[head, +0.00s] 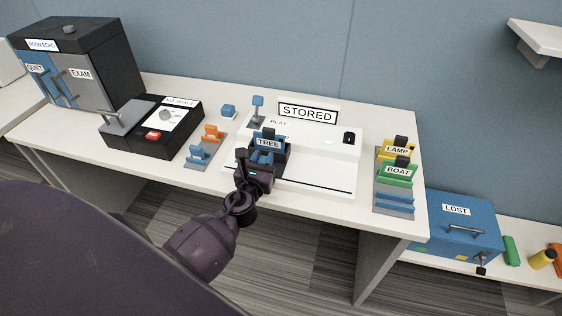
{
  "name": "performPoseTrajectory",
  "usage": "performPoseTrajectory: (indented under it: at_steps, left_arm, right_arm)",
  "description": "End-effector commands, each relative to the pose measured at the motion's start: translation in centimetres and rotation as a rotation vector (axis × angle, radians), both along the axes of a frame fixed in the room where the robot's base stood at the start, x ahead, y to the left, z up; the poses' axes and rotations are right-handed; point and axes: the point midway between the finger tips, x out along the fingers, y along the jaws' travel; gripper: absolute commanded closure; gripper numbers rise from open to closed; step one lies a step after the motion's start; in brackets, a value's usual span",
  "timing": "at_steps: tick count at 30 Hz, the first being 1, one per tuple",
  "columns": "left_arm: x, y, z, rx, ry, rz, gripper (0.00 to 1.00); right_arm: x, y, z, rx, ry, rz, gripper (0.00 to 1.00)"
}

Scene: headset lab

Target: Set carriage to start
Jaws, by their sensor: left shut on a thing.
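A white machine (315,178) stands on the table, with a slot line along its front and a STORED sign (307,112) behind it. The carriage (284,158), dark with blue parts, is at the left end of the machine. It carries a TREE label (268,143). My left gripper (262,166) is shut on the carriage at its front side, and its fingers partly hide it. The exact contact is hidden. My right gripper is not in view.
A black NO SPACE box (165,125) with a red button and a holder with orange and blue pieces (205,146) stand to the left. LAMP (396,150) and BOAT (398,171) blocks stand in a rack to the right. A blue LOST box (460,222) is lower right.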

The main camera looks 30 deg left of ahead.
Motion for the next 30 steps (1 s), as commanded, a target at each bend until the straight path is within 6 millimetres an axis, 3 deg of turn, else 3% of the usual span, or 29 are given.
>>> performPoseTrajectory:
  at_steps: [3,12,28,29,30]
  left_arm:
    - [-0.5,1.8,0.1,0.003,-0.001,0.001,1.00]
    - [-1.2,4.3,0.1,0.002,-0.001,0.001,1.00]
    - [-1.3,4.8,0.1,0.001,-0.002,0.001,1.00]
    - [-1.3,4.8,0.1,0.001,-0.002,0.001,0.71]
    - [-1.3,4.8,0.1,0.001,-0.002,0.001,0.65]
  right_arm:
    - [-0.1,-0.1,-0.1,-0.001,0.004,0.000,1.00]
    - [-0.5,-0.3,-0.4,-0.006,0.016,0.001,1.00]
    - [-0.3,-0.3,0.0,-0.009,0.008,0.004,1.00]
    - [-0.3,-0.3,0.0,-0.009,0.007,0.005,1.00]
    - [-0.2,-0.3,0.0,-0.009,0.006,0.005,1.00]
